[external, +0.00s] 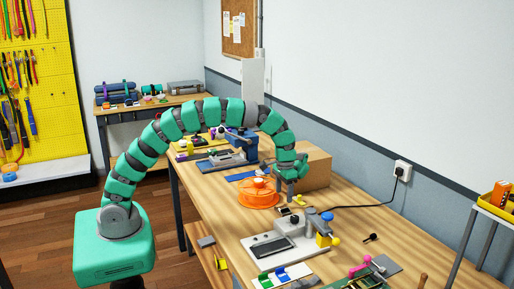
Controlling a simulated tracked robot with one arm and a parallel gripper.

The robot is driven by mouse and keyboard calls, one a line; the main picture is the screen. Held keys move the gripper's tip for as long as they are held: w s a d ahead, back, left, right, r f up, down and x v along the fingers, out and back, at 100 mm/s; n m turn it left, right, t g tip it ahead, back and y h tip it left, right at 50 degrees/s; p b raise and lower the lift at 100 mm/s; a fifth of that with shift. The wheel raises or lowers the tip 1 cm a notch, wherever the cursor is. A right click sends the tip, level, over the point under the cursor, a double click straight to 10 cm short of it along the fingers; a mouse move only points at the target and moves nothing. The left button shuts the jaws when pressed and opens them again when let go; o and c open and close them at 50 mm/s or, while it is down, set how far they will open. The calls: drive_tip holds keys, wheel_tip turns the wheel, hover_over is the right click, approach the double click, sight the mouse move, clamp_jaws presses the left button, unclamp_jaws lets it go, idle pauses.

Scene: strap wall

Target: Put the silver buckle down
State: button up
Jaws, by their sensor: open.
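My gripper (289,190) is at the end of the green segmented arm, pointing down, low over the long wooden workbench (385,232). It is open. It is just right of an orange round reel (258,194) and in front of a cardboard box (315,172). A small pale, yellowish piece (299,201) is on the bench just below and right of the fingers. I cannot tell whether it is the silver buckle. I cannot make out the buckle for certain anywhere else.
A grey clamp device (270,246) with blue and yellow knobs stands in front of my gripper. A blue machine (243,145) stands behind the reel. A wall socket (402,171) has a cable running onto the bench. The bench is fairly clear towards the wall.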

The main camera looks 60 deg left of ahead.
wheel_tip(320, 180, up, 6)
drive_tip(key=shift+f, duration=0.1)
idle(0.4)
wheel_tip(320, 180, up, 16)
drive_tip(key=t, duration=0.5)
hover_over(283, 207)
drive_tip(key=a, duration=0.6)
drive_tip(key=s+a+r+t, duration=0.2)
drive_tip(key=r, duration=0.5)
drive_tip(key=s+a+r+t, duration=0.2)
drive_tip(key=s+a+r, duration=0.1)
drive_tip(key=r, duration=0.4)
drive_tip(key=s+a+r+t, duration=0.2)
drive_tip(key=s+a+r, duration=0.1)
drive_tip(key=r, duration=0.4)
drive_tip(key=shift+r+t, duration=0.3)
drive_tip(key=shift+t, duration=0.1)
drive_tip(key=s+a+r+t, duration=0.1)
drive_tip(key=s+r, duration=0.2)
drive_tip(key=s+a+r+t, duration=0.1)
drive_tip(key=s+r, duration=0.1)
drive_tip(key=r, duration=0.1)
drive_tip(key=s+a+r+t, duration=0.1)
drive_tip(key=s+r, duration=0.2)
drive_tip(key=shift+s+r+t, duration=0.3)
drive_tip(key=shift+s+r, duration=0.05)
drive_tip(key=shift+r, duration=0.05)
drive_tip(key=shift+c, duration=0.2)
drive_tip(key=shift+w, duration=0.1)
